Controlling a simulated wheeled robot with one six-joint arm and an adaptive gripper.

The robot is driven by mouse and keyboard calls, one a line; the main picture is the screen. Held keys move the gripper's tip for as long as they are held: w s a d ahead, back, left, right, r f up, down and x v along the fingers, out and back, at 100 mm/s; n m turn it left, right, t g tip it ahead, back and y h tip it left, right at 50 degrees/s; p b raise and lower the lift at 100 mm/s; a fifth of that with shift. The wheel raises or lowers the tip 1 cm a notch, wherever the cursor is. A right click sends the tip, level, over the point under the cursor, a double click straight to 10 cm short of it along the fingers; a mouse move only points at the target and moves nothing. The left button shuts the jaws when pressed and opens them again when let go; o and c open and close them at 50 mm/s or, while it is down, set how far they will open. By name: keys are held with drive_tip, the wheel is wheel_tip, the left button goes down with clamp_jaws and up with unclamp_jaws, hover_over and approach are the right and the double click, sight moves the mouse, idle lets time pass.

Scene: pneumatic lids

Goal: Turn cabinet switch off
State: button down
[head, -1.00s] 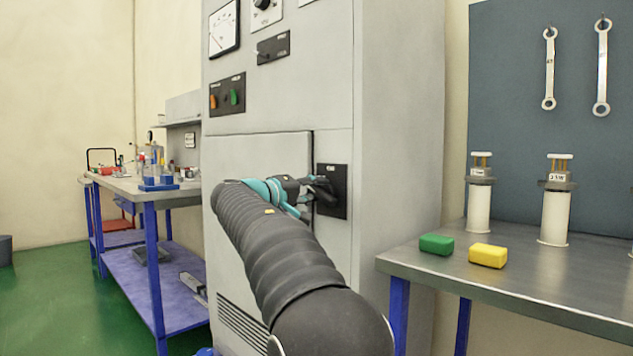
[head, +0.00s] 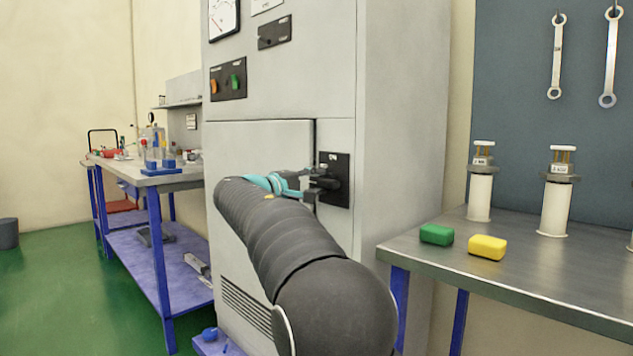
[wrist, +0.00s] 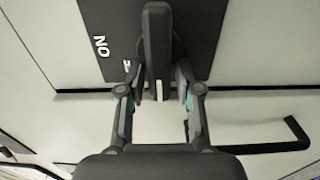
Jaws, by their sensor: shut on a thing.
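The cabinet switch has a black plate (head: 341,163) on the grey cabinet's front, right of the door edge. Its dark handle (wrist: 157,40) shows in the wrist view as a straight bar between the fingers, standing out from the plate, with white "ON" lettering beside it. My gripper (head: 318,185) is at the switch from the left, its fingers at the handle. In the wrist view my gripper (wrist: 160,78) has a finger on each side of the handle and is shut on it. In the head view the fingers partly cover the handle.
A dark door handle (wrist: 285,140) juts out near the gripper in the wrist view. A steel table (head: 415,262) with a green block (head: 436,235), a yellow block (head: 487,247) and two white cylinders stands right of the cabinet. A blue-legged workbench (head: 155,250) stands left.

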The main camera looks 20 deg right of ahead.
drive_tip(key=shift+s+d+f, duration=0.1)
drive_tip(key=shift+f, duration=0.15)
drive_tip(key=c, duration=1)
unclamp_jaws()
drive_tip(key=shift+c, duration=0.2)
drive_tip(key=shift+r, duration=0.15)
drive_tip(key=v, duration=1.2)
drive_tip(key=shift+o, duration=0.2)
drive_tip(key=shift+r, duration=0.1)
